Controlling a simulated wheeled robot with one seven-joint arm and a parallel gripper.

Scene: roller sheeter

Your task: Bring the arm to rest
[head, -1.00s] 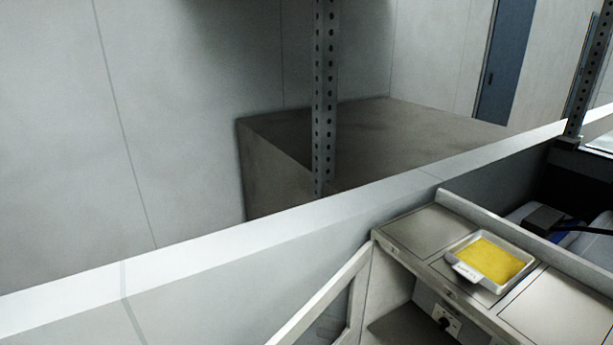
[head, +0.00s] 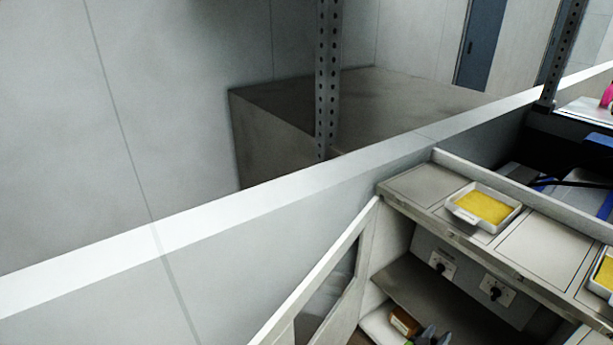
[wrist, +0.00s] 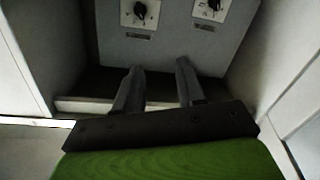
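My gripper (wrist: 158,75) shows in the wrist view with its two dark fingers apart and nothing between them. It points at a grey panel (wrist: 175,45) with black knobs, above a dark recess and a pale ledge. In the head view, grey tips at the bottom edge (head: 432,337) look like my gripper, low in the open cabinet (head: 395,240). The same panel (head: 465,270) is behind them. The rest of my arm is out of view.
The cabinet's open door (head: 320,285) stands to the left. A brown block (head: 404,321) lies on a white surface beside the grey tips. A white tray with yellow contents (head: 458,213) sits on the cabinet top; another (head: 604,280) shows at the right edge.

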